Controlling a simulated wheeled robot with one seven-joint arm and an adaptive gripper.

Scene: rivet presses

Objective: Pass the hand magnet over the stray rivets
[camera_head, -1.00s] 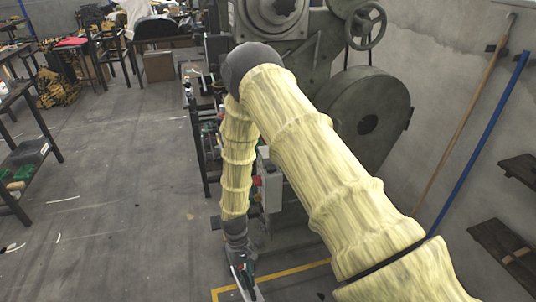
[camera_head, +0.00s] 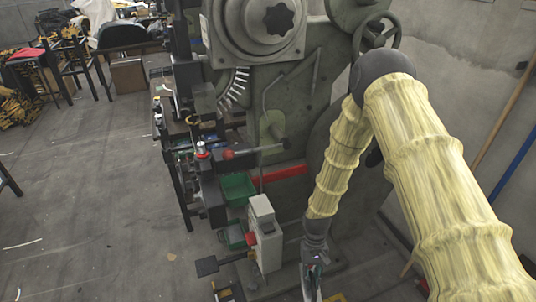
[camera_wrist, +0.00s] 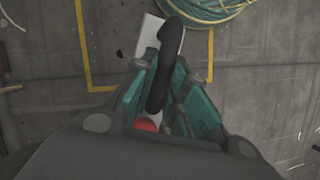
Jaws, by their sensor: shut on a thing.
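The hand magnet (camera_wrist: 156,85) shows in the wrist view as a black curved handle over a pale flat plate (camera_wrist: 164,36), with a red part (camera_wrist: 146,125) at its near end. My gripper (camera_wrist: 165,70), with teal-padded fingers, is shut on the black handle. In the head view my gripper (camera_head: 312,268) hangs low in front of the press, and the magnet there is mostly hidden. A small dark speck (camera_wrist: 119,54) lies on the floor inside the yellow line; I cannot tell whether it is a rivet. No rivets show clearly.
The big green press (camera_head: 300,95) stands ahead, with a grey control box (camera_head: 264,235) and a green bin (camera_head: 238,188) left of my gripper. A yellow floor line (camera_wrist: 88,60) and a coiled hose (camera_wrist: 205,8) show below. Open floor (camera_head: 90,210) lies left.

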